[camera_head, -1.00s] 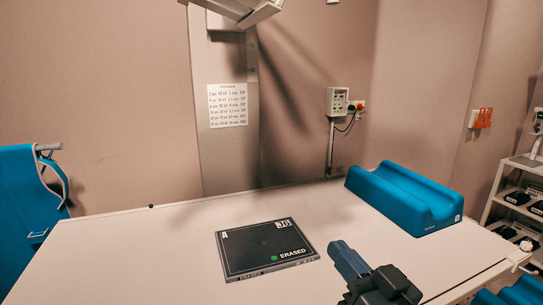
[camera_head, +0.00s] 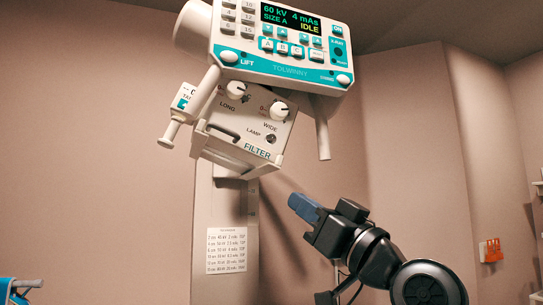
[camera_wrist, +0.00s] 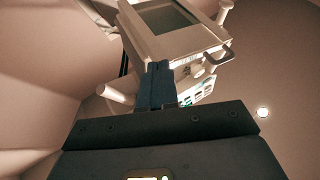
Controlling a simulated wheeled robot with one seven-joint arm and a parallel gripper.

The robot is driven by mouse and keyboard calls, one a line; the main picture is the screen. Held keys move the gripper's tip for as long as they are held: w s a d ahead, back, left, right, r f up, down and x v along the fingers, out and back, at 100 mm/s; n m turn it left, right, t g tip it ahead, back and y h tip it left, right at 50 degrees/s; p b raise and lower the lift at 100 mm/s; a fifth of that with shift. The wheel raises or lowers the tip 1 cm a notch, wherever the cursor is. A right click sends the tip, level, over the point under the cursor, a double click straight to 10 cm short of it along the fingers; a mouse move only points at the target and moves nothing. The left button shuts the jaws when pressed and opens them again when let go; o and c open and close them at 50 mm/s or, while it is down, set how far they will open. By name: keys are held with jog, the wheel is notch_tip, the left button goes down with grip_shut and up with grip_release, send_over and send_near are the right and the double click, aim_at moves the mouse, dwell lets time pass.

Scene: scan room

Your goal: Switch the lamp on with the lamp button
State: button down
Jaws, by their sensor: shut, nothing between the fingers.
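The lamp button (camera_head: 271,138) is a small round dark knob beside the word LAMP on the white filter box (camera_head: 240,135). The box hangs under the x-ray control head (camera_head: 282,45). My gripper (camera_head: 294,201) has its blue fingers shut and empty, pointing up and left, below and right of the button and apart from the box. In the wrist view the shut fingers (camera_wrist: 160,85) point at the box from below. The underside of the box (camera_wrist: 170,22) shows a dark window there. The button cannot be made out in the wrist view.
Two white dials (camera_head: 236,90) sit above the button. A handle (camera_head: 322,130) hangs down at the right of the head, and another handle (camera_head: 185,108) is at the left. The air between gripper and box looks clear.

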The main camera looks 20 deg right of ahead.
aim_at(271, 139)
notch_tip(271, 139, up, 13)
jog(key=s+a+n+y, duration=0.1)
jog(key=s+n+y, duration=0.2)
jog(key=n+y, duration=0.1)
jog(key=shift+g+y+b, duration=0.3)
jog(key=shift+y+b, duration=0.1)
jog(key=shift+y, duration=0.1)
jog(key=shift+w+a, duration=0.1)
jog(key=shift+w, duration=0.05)
jog(key=shift+w+b, duration=0.35)
jog(key=shift+w, duration=3.95)
jog(key=shift+w, duration=0.15)
jog(key=shift+w, duration=0.3)
